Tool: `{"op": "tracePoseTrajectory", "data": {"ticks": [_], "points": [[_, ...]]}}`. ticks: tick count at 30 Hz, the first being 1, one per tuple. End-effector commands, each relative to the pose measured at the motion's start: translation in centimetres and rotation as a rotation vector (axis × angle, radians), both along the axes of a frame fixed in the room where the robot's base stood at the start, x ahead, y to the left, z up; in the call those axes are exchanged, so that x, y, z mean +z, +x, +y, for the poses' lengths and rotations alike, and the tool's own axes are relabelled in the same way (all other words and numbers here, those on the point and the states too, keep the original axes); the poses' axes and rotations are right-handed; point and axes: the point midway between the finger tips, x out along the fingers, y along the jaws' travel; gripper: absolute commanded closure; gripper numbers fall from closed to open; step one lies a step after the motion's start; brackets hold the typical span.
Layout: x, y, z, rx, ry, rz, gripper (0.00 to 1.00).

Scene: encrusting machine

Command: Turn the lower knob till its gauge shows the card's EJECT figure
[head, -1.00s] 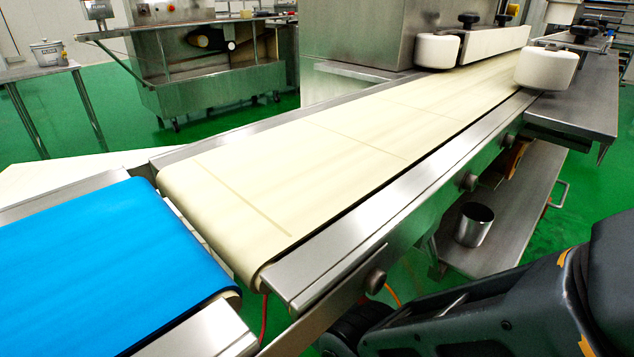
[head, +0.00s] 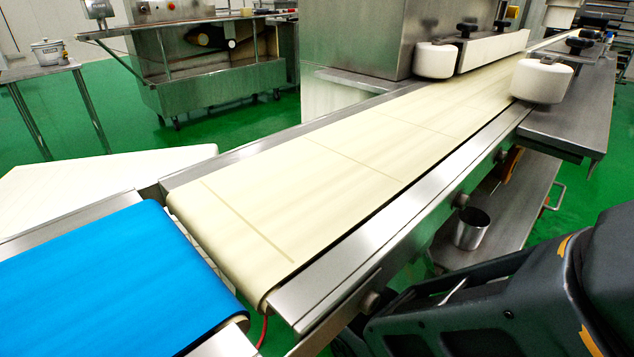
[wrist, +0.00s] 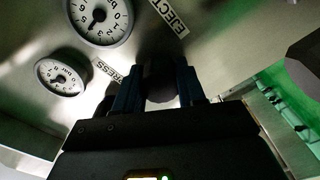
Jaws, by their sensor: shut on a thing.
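In the wrist view my gripper (wrist: 158,82) is shut on a dark round knob (wrist: 158,74), with a blue-grey finger on each side. The knob sits on a metal panel near the EJECT label (wrist: 168,18). A white round gauge (wrist: 99,17) with dark figures is at the top left of it; its needle points down and left, and I cannot read the exact figure. A smaller gauge (wrist: 60,77) is lower left, near the PRESS label (wrist: 107,70). A second dark knob (wrist: 107,97) is partly hidden behind the left finger. The card is not in view.
In the head view a cream conveyor belt (head: 350,160) runs beside a blue belt (head: 110,275). A metal cup (head: 471,228) stands on a low shelf right of it. A dark rounded shape (wrist: 305,62) shows at the wrist view's right edge.

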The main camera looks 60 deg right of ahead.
Motion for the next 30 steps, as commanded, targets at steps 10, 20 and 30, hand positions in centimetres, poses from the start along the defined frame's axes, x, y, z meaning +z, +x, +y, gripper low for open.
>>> {"op": "tracePoseTrajectory", "data": {"ticks": [10, 20, 30], "points": [[0.16, 0.18, 0.02, 0.005, 0.062, 0.243, 0.91], [0.04, 0.23, 0.04, 0.005, 0.09, 0.349, 0.91], [-0.02, 0.27, 0.06, 0.007, 0.095, 0.365, 0.91]]}}
